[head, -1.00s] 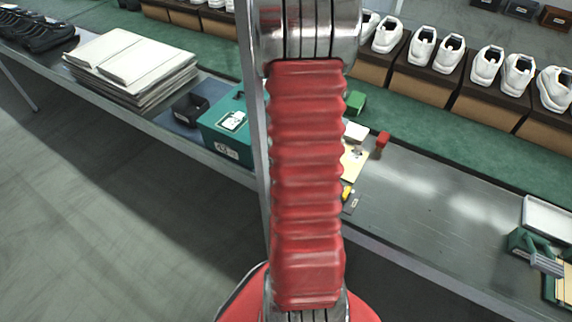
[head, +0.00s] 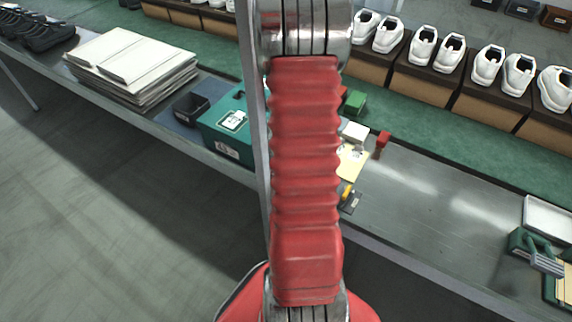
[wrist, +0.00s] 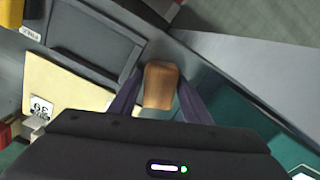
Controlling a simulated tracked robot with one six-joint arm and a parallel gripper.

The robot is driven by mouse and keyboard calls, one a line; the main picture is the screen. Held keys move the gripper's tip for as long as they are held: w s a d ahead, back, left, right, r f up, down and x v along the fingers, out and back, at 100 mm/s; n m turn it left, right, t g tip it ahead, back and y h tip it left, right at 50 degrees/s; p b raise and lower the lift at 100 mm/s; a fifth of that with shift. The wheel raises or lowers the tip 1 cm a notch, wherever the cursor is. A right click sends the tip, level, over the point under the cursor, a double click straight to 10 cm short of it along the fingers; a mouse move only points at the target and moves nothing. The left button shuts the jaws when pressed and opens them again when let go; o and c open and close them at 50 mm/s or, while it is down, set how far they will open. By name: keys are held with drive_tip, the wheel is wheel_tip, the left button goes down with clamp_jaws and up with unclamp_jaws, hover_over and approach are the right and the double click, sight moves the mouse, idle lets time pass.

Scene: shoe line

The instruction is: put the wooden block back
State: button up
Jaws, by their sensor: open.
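The wooden block (wrist: 160,88) is small, light brown and rounded at its edges, and shows in the middle of the wrist view. My gripper (wrist: 159,78) is open, with one dark finger on each side of the block. Whether the fingers touch it I cannot tell. In the head view my red-sleeved arm hides the block and the gripper.
A green box (head: 226,128) stands left of my arm, beside a small black tray (head: 190,107). A cream card (wrist: 70,88) and a grey tray (wrist: 90,38) lie left of the gripper. A red-handled item (head: 382,141) stands right.

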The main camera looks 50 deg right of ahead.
wheel_tip(320, 180, up, 12)
drive_tip(key=shift+r, duration=0.15)
idle(0.6)
idle(0.8)
